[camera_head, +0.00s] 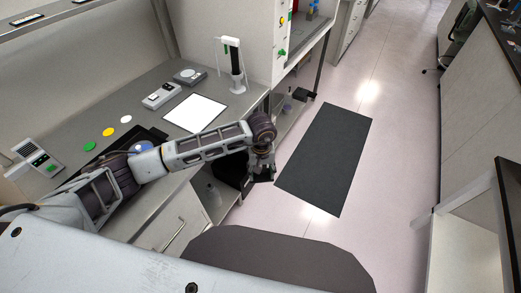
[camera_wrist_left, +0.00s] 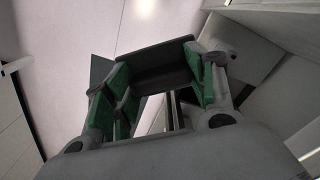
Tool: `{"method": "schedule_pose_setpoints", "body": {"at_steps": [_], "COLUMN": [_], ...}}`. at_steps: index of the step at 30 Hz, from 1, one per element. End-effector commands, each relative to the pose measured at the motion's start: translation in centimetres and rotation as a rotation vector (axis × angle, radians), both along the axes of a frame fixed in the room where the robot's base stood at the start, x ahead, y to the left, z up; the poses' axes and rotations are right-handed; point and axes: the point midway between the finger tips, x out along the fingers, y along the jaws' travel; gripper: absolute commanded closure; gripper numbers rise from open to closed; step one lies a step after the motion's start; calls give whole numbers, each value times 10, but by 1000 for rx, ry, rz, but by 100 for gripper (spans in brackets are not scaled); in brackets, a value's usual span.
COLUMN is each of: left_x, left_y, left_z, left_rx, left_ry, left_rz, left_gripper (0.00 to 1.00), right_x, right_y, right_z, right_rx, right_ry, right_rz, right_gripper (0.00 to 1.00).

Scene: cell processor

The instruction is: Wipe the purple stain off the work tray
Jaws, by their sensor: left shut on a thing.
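My left gripper (camera_head: 262,172) hangs past the front edge of the bench, pointing down above the floor side. In the left wrist view its green-padded fingers (camera_wrist_left: 158,88) are shut on a dark grey block (camera_wrist_left: 165,55); I cannot tell if it is a sponge or something else. A flat white panel with a dark rim (camera_head: 193,113) lies on the bench, behind my left forearm. It may be the work tray. I see no purple stain on its visible surface. My right gripper is not in view.
The grey bench (camera_head: 148,84) also bears a black tray (camera_head: 112,152), partly behind my arm, coloured discs (camera_head: 108,132), small devices (camera_head: 161,95) and a white stand (camera_head: 235,70). A dark mat (camera_head: 325,155) lies on the open floor to the right.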

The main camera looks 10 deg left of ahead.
Motion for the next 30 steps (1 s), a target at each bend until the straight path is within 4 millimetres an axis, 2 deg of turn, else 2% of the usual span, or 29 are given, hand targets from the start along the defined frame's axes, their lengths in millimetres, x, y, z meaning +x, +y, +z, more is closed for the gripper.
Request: {"method": "schedule_pose_setpoints", "body": {"at_steps": [1,7,12,18,21,30], "left_x": [-5,-21,-31,-33,-34,-34], "left_y": [4,26,66,106,118,126], "left_z": [-13,-59,-89,-101,-103,-104], "left_rx": [1,2,2,1,2,1], "left_ry": [6,6,5,0,0,-2], "left_rz": [-39,-204,-294,-309,-308,-307], "left_gripper": [63,63,63,63,63,63], "right_x": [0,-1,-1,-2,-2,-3], "right_y": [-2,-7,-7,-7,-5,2], "right_z": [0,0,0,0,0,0], "right_rx": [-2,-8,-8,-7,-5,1], "right_ry": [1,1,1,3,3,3], "right_rz": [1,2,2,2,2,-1], "right_gripper": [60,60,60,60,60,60]}}
